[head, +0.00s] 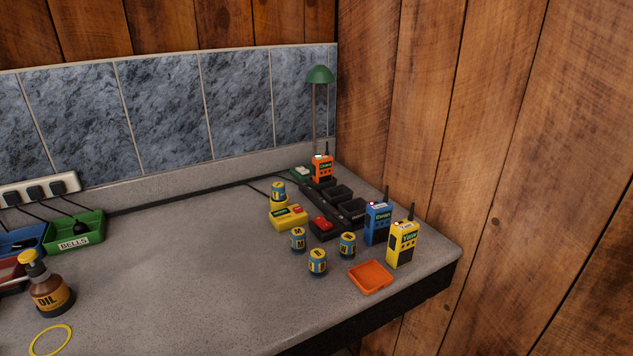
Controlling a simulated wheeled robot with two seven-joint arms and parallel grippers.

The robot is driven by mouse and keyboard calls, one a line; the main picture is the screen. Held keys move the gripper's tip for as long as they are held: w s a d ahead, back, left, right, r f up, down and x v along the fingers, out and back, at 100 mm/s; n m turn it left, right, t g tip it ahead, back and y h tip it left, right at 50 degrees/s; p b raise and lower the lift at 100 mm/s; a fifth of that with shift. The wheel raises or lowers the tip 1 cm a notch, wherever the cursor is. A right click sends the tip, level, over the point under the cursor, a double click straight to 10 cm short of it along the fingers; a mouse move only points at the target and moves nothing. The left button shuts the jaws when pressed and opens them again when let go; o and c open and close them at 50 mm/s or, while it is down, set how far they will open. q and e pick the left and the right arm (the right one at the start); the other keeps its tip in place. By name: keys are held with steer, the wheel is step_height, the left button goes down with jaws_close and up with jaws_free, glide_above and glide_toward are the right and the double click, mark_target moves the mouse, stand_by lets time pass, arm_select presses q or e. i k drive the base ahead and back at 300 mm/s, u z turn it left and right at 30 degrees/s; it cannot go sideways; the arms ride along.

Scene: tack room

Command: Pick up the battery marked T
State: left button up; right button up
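Several small blue and yellow cylinders that look like batteries are on the grey counter. Three stand upright in the open: a left one (298,239), a front one (317,263) and a right one (347,245). Another battery (278,192) is at the back left of a yellow box (288,218) with a red part on top; I cannot tell whether it stands on the box or behind it. Each has a yellow label with a dark mark, too small to read, so I cannot tell which is marked T. Neither of my grippers is in view.
A black charger rack (351,209) stands behind the batteries. Orange (322,169), blue (378,223) and yellow (402,245) radios stand around it. An orange tray (371,276) lies near the front edge. An oil bottle (50,290) and green bin (76,233) are left. The counter's middle is clear.

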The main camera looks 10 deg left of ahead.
mark_target(278, 189)
steer(key=u, duration=0.45)
steer(key=i, duration=0.95)
steer(key=u, duration=0.85)
